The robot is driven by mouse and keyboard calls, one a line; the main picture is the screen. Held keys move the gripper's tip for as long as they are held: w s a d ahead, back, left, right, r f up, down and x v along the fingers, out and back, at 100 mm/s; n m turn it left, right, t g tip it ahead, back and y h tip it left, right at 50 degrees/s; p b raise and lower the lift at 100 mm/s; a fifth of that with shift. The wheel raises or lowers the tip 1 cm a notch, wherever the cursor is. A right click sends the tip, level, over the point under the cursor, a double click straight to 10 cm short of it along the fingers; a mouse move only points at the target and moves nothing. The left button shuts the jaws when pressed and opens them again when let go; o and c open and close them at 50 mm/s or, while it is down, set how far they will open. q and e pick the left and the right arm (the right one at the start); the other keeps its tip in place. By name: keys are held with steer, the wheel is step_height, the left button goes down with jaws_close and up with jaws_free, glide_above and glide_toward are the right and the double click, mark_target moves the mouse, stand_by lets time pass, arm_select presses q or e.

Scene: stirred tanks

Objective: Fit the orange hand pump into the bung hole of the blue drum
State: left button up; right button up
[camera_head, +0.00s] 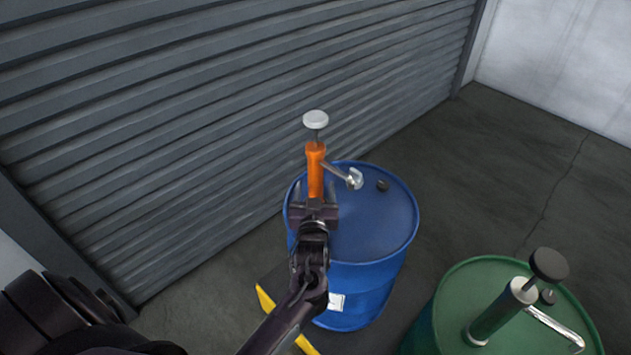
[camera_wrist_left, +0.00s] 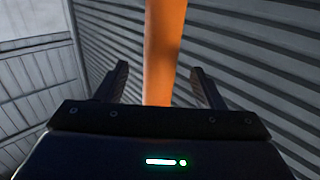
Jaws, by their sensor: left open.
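The orange hand pump (camera_head: 315,168) stands upright over the left part of the blue drum's top, with a white knob and a grey spout pointing right. The blue drum (camera_head: 375,225) stands on the floor near the shutter. My left gripper (camera_head: 315,200) is open, with its fingers on either side of the pump's orange body. In the left wrist view the orange body (camera_wrist_left: 163,50) rises between the two open fingers (camera_wrist_left: 160,85), with gaps on both sides. The pump's lower end and the bung hole are hidden behind my gripper. My right gripper is not in view.
A green drum (camera_head: 460,290) with a green hand pump (camera_head: 503,310) stands at the lower right. A dark cap (camera_head: 382,185) sits on the blue drum's top. A grey roller shutter (camera_head: 200,110) is close behind. Bare floor (camera_head: 490,170) lies to the right.

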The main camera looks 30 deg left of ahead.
arm_select(q)
steer(key=shift+v, duration=1.85)
steer(key=shift+r, duration=0.1)
